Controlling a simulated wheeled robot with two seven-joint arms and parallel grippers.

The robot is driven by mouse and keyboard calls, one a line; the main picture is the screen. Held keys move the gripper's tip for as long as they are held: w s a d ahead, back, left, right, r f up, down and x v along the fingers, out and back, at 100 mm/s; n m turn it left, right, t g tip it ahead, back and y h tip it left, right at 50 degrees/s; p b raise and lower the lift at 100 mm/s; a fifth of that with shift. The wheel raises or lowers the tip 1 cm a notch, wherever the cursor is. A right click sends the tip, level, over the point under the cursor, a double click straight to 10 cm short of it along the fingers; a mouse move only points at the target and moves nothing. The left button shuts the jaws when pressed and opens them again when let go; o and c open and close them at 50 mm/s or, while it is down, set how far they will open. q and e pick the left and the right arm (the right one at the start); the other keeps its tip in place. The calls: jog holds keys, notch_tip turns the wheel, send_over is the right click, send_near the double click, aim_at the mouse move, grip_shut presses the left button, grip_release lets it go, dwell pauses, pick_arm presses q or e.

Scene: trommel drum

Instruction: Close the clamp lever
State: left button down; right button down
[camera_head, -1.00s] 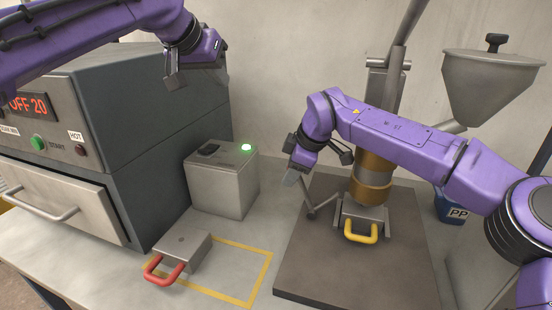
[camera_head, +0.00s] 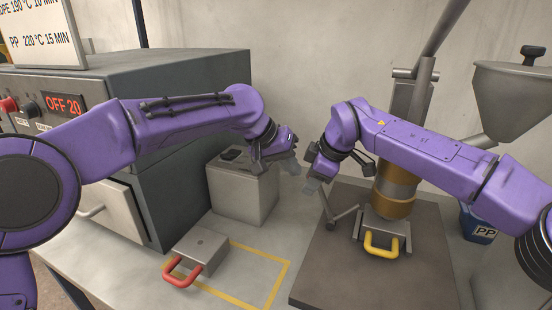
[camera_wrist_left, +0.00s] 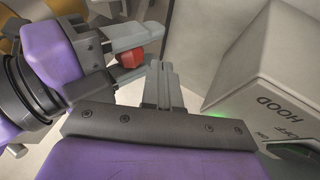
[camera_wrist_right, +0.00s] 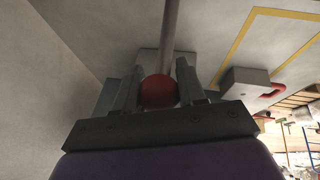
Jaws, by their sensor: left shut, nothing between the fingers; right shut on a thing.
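The clamp lever is a thin grey rod (camera_head: 325,207) with a red ball knob. It rises from the clamp beside the brass-coloured barrel (camera_head: 393,196). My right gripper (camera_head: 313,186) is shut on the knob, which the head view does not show. The knob (camera_wrist_right: 158,92) shows between the fingers in the right wrist view, with the rod running away from it. My left gripper (camera_head: 291,166) is shut and empty, close to the left of my right gripper. In the left wrist view its fingers (camera_wrist_left: 165,85) are beside my right gripper and the knob (camera_wrist_left: 130,58).
A grey hood switch box (camera_head: 243,192) stands behind and below my left gripper. A block with a yellow handle (camera_head: 381,246) is under the barrel. An oven (camera_head: 170,85) is at left, a hopper (camera_head: 515,95) at right.

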jog(key=shift+w+r, duration=0.15)
jog(key=shift+r, duration=0.35)
pick_arm(q)
jog(key=shift+s+d, duration=0.1)
jog(key=shift+d, duration=0.55)
pick_arm(e)
jog(key=shift+a, duration=0.1)
jog(key=c, duration=0.7)
grip_release()
jog(key=shift+f, duration=0.1)
pick_arm(q)
jog(key=shift+s+d+r, duration=0.1)
jog(key=shift+d+r, duration=0.05)
jog(key=shift+d, duration=0.35)
jog(key=shift+s+d+r, duration=0.1)
jog(key=shift+d+r, duration=0.05)
jog(key=shift+d, duration=0.35)
pick_arm(e)
jog(key=shift+f, duration=0.2)
